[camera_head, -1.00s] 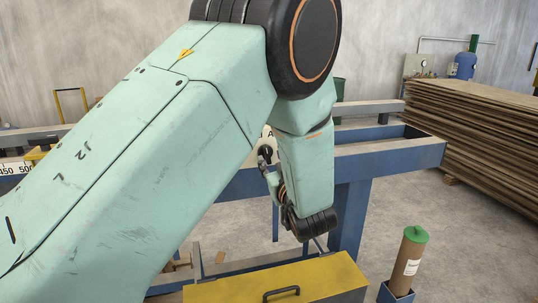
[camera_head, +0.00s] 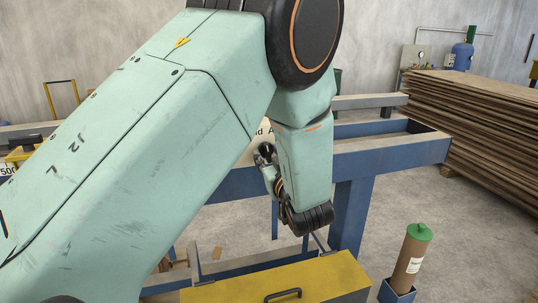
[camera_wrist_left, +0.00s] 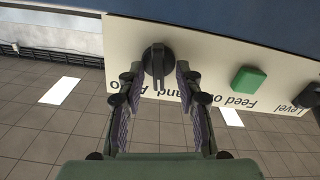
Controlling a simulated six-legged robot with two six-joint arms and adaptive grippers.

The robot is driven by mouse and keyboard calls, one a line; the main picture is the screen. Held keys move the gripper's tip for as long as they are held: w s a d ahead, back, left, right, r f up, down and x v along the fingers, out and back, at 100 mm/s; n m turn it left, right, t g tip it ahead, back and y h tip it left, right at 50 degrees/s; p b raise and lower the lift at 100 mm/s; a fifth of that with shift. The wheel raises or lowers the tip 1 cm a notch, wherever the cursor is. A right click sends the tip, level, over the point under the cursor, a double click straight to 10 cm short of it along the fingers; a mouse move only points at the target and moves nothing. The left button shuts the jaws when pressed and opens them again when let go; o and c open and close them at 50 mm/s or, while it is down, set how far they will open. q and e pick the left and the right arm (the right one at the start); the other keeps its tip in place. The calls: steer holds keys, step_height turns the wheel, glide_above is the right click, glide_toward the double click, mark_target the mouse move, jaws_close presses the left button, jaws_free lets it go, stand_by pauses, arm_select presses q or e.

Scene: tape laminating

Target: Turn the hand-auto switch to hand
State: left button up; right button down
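The hand-auto switch is a black round knob with a raised grip bar (camera_wrist_left: 157,63) on a cream panel (camera_wrist_left: 215,50). The panel's printing looks upside down in the left wrist view, and the word Auto is partly covered by the gripper. My left gripper (camera_wrist_left: 155,80) is open, with one finger on each side of the knob and gaps showing; I see no clear contact. In the head view my left gripper (camera_head: 265,155) is at the panel, partly hidden by my mint arm, and the knob cannot be made out. My right gripper is in neither view.
A green button (camera_wrist_left: 248,80) labelled Feed on sits beside the knob. In the head view a blue frame (camera_head: 395,155) stands behind my arm. A yellow box (camera_head: 320,275) and a brown roll with a green cap (camera_head: 411,260) are in front. Stacked boards (camera_head: 475,115) lie at right.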

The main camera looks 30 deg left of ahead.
arm_select(q)
steer(key=shift+s+d+r, duration=0.1)
steer(key=shift+d+r, duration=0.05)
steer(key=shift+d, duration=0.2)
steer(key=c, duration=0.4)
steer(key=shift+s+a, duration=0.1)
steer(key=shift+a, duration=0.05)
jaws_close()
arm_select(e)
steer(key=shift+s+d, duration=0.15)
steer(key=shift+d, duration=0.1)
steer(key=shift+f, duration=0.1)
arm_select(q)
steer(key=n+b, duration=0.3)
steer(key=shift+n+b, duration=0.65)
steer(key=shift+n, duration=0.35)
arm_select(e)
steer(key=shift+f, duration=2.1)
